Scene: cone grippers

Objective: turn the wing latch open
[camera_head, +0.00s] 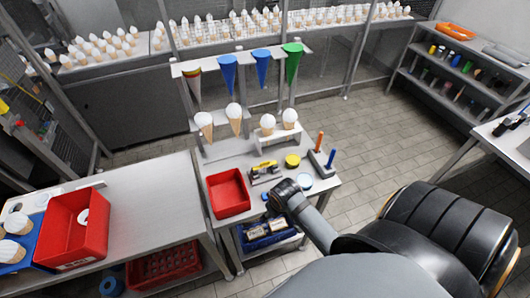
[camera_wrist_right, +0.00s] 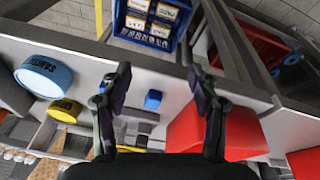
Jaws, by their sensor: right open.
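My right gripper (camera_head: 276,197) reaches over the front edge of the small grey table (camera_head: 245,160) in the head view. In the right wrist view the two dark fingers of my right gripper (camera_wrist_right: 158,82) are apart with nothing between their tips. A small blue part (camera_wrist_right: 153,99) lies on the light tabletop below, seen between the fingers. It also shows as a small blue spot beside the gripper in the head view (camera_head: 265,196). It may be the wing latch; its wings and turn angle are too small to tell. My left gripper is not in view.
A red bin (camera_head: 228,193) stands left of my gripper. A yellow-black item (camera_head: 265,170), a yellow disc (camera_head: 292,160) and a blue-lidded tub (camera_wrist_right: 43,76) are nearby. Cones stand in a rack behind. A blue crate (camera_wrist_right: 121,24) sits below the table.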

